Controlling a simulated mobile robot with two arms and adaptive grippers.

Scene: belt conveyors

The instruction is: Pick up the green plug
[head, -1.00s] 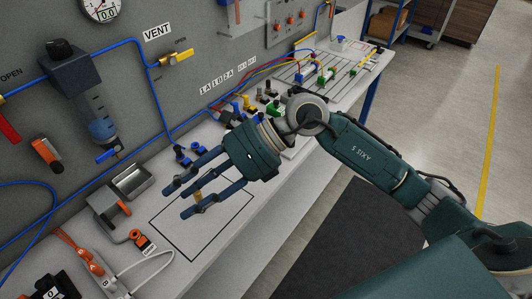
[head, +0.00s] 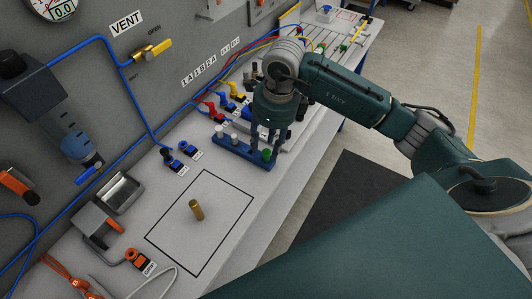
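The green plug (head: 266,155) stands at the near right end of a blue rack (head: 238,150) on the bench. My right gripper (head: 269,140) points down over this end of the rack. Its fingers are apart, with their tips just above and behind the green plug. I cannot tell whether any finger touches it. Part of the rack behind the fingers is hidden. My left gripper is out of view.
A brass cylinder (head: 196,210) stands inside a black outlined square. White plugs (head: 233,138) share the rack. Blue connectors (head: 178,156), red and yellow connectors and a metal tray (head: 123,190) lie near the wall panel.

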